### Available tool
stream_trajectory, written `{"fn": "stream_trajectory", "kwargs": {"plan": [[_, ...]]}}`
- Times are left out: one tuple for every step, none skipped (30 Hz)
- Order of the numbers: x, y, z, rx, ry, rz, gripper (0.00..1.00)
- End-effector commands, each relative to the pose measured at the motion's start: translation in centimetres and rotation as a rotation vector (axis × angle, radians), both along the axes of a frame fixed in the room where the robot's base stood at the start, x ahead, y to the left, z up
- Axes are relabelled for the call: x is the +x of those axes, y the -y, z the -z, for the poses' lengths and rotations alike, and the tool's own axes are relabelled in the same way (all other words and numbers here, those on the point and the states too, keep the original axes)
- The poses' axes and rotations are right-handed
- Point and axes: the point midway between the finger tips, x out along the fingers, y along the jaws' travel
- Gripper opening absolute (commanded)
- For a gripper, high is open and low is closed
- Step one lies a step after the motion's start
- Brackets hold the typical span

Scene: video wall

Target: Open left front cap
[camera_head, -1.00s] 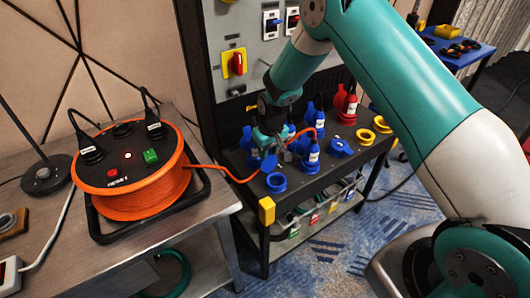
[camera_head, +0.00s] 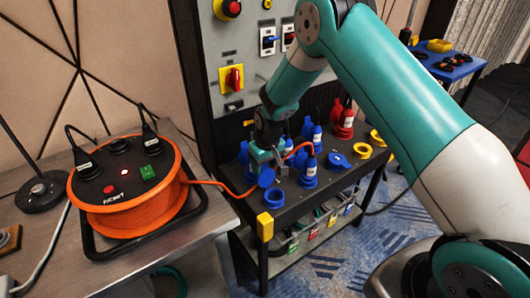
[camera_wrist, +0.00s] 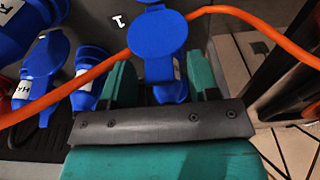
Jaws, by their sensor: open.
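The left front cap (camera_head: 267,177) is a round blue lid at the front left of the dark bench. It stands tilted up behind its blue ring-shaped socket (camera_head: 274,198). My gripper (camera_head: 267,157) is just above and behind the cap, fingers apart. In the wrist view, a blue capped piece (camera_wrist: 158,35) lies between and beyond the teal fingers (camera_wrist: 161,85). I cannot tell whether the fingers touch it. Part of the piece is hidden by the gripper's dark plate.
An orange cable (camera_head: 225,188) runs from the orange reel (camera_head: 135,205) close by my gripper to a blue plug (camera_head: 308,168). Another blue cap (camera_head: 337,160), yellow rings (camera_head: 362,150) and red connectors (camera_head: 344,120) stand to the right. A switch panel (camera_head: 255,60) rises behind.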

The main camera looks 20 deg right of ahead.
Motion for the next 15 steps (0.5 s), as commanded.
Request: {"fn": "stream_trajectory", "kwargs": {"plan": [[0.0, 0.0, -0.6, 0.0, 0.002, 0.0, 0.55], [-0.1, 0.0, -0.9, 0.0, 0.002, 0.0, 0.55], [-0.1, 0.1, -1.6, 0.0, 0.003, 0.0, 0.55], [-0.2, 0.1, -2.2, 0.0, 0.003, 0.0, 0.55], [-0.3, 0.1, -2.8, 0.0, 0.004, 0.0, 0.55], [-0.4, 0.1, -3.7, 0.0, 0.005, 0.0, 0.55], [-0.5, 0.2, -4.5, 0.0, 0.005, 0.0, 0.55], [-0.6, 0.2, -5.3, 0.0, 0.006, 0.0, 0.55], [-0.8, 0.2, -6.3, 0.0, 0.005, 0.0, 0.55], [-0.9, 0.2, -7.1, 0.0, 0.006, 0.0, 0.55], [-1.0, 0.3, -7.9, 0.001, 0.007, 0.0, 0.55], [-1.2, 0.3, -9.0, 0.001, 0.007, 0.0, 0.55], [-1.3, 0.3, -9.7, 0.0, 0.006, 0.0, 0.55], [-1.4, 0.3, -10.5, 0.001, 0.006, 0.0, 0.55], [-1.5, 0.4, -11.4, 0.001, 0.006, 0.0, 0.55]]}}
